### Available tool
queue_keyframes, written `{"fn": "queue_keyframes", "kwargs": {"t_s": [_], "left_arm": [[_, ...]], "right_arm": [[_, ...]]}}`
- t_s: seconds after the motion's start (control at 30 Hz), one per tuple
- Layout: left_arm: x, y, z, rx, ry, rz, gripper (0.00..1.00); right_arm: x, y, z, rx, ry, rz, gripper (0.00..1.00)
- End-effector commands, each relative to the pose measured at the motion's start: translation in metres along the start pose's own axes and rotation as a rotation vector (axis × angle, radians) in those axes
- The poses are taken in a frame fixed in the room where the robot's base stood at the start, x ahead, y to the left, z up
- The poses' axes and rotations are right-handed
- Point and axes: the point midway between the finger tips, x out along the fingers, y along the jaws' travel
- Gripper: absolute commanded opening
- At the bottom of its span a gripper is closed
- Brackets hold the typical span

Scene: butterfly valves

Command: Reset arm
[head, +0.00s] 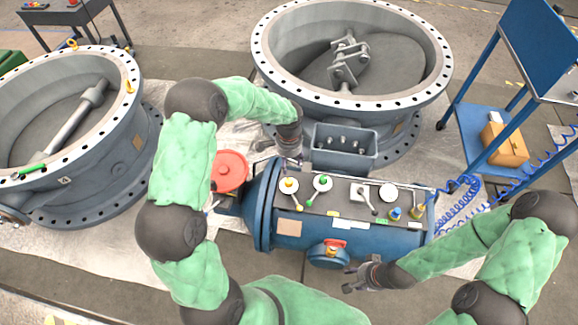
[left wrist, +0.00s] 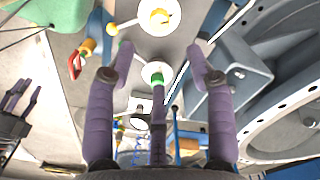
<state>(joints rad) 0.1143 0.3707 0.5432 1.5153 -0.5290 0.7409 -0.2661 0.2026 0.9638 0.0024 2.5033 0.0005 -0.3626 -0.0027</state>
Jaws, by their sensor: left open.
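My left gripper (head: 291,160) is above the back left of the blue tank (head: 345,235), beside the grey-blue open box (head: 345,147). In the left wrist view its purple fingers (left wrist: 165,62) are spread, with nothing held between them. A white disc with a yellow centre (head: 289,185) and one with a green centre (head: 322,183) sit with levers on the tank's dark top panel. They also show past the fingers in the left wrist view. My right gripper (head: 351,279) is at the tank's front, its fingers apart and empty; it also shows at the left wrist view's left edge (left wrist: 18,98).
Two large flanged valves stand behind, one at the left (head: 65,130) and one at the centre (head: 350,50). A red round handle (head: 229,170) is left of the tank. A blue cart (head: 495,140) with a yellow case (head: 504,144) and coiled blue hose (head: 458,202) are at the right.

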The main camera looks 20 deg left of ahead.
Motion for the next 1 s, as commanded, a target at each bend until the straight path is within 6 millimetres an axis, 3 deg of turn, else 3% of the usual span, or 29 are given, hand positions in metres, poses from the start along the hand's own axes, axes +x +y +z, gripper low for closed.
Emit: {"fn": "queue_keyframes", "kwargs": {"t_s": [0.57, 0.67, 0.77, 1.0], "left_arm": [[-0.002, 0.0, 0.0, 0.0, 0.0, 0.001, 0.54], [0.006, 0.008, 0.001, -0.007, 0.004, 0.019, 0.54], [0.028, 0.031, 0.003, -0.037, 0.023, 0.068, 0.54], [0.101, 0.127, 0.027, -0.246, 0.093, 0.253, 0.54]], "right_arm": [[0.0, 0.0, 0.0, 0.0, 0.0, 0.0, 0.4], [0.0, 0.0, 0.0, 0.0, 0.0, 0.0, 0.4], [0.0, 0.0, 0.0, 0.0, 0.0, 0.0, 0.4], [0.0, 0.0, 0.0, 0.0, 0.0, 0.0, 0.4]]}}
